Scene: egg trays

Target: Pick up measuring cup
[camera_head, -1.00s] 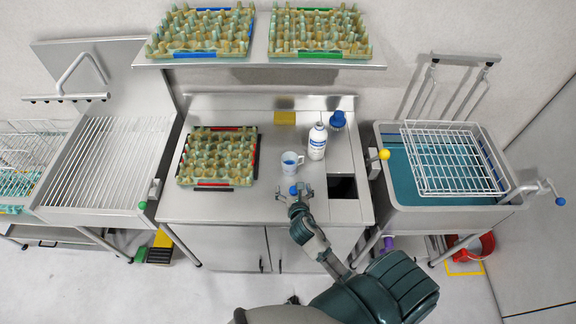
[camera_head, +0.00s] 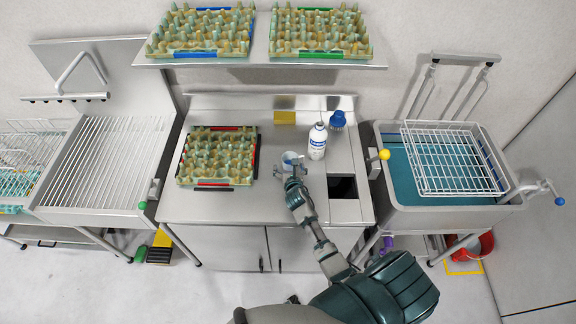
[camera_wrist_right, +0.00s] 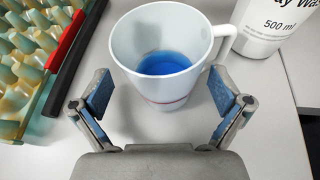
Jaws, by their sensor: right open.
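The measuring cup (camera_wrist_right: 158,88) is white with a handle on its right side and blue liquid inside. In the head view the cup (camera_head: 290,157) stands upright on the metal worktop, partly hidden by my right gripper (camera_head: 291,172). In the right wrist view my right gripper (camera_wrist_right: 160,105) is open, with its blue-padded fingers on the near left and near right of the cup. I see no clear contact between the fingers and the cup. My left gripper is not in view.
A white bottle (camera_head: 317,142) stands close to the right of the cup, with a blue item (camera_head: 338,120) behind it. An egg tray (camera_head: 218,184) lies to the left. A dark opening (camera_head: 342,187) is in the worktop at right. The worktop front (camera_head: 225,205) is clear.

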